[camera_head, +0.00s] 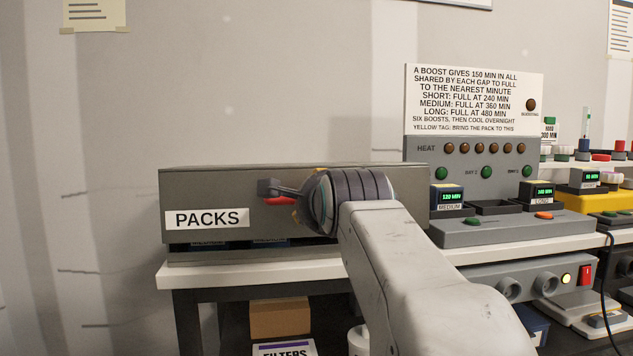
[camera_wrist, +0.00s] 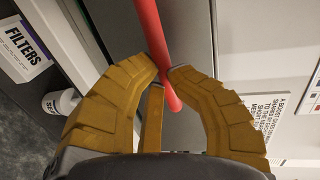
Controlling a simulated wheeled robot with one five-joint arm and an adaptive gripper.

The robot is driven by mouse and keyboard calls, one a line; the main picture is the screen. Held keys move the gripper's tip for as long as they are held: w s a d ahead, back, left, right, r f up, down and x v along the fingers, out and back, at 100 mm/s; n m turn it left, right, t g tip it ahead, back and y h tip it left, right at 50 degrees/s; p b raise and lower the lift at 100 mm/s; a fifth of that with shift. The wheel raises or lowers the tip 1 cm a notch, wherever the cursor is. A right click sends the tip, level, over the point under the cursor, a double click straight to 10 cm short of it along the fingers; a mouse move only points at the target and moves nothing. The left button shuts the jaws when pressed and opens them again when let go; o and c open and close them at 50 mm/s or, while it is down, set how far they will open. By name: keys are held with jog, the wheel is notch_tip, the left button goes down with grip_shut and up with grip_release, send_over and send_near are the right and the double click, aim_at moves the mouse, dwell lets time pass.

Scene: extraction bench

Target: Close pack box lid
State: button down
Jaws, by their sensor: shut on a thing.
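The grey pack box (camera_head: 200,258) stands at the left end of the bench, and its lid (camera_head: 220,190) bears a white PACKS label. A narrow dark gap shows below the lid's lower edge, with bits of blue packs inside. The lid's red handle (camera_head: 280,202) is partly hidden by my gripper (camera_head: 291,206). In the wrist view, the yellow fingers of my gripper (camera_wrist: 163,72) are shut around the red handle bar (camera_wrist: 148,28), which runs across the grey lid.
Right of the box stands a grey heat station (camera_head: 460,160) with buttons, displays and a sign. The white bench edge (camera_head: 240,271) runs beneath the box. Below are a cardboard box (camera_head: 279,318), a FILTERS box (camera_head: 284,349) and a white bottle (camera_wrist: 61,102).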

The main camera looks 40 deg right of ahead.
jog(key=shift+w+d+f, duration=0.1)
jog(key=shift+w+f, duration=0.15)
jog(key=shift+f, duration=0.8)
jog(key=shift+w+d+f, duration=0.1)
jog(key=shift+w+f, duration=0.1)
jog(key=shift+f, duration=0.95)
jog(key=c, duration=1)
grip_release()
jog(key=shift+w+d+f, duration=0.1)
jog(key=shift+w+f, duration=0.05)
jog(key=shift+w, duration=0.1)
jog(key=shift+r, duration=0.2)
jog(key=shift+v, duration=3.8)
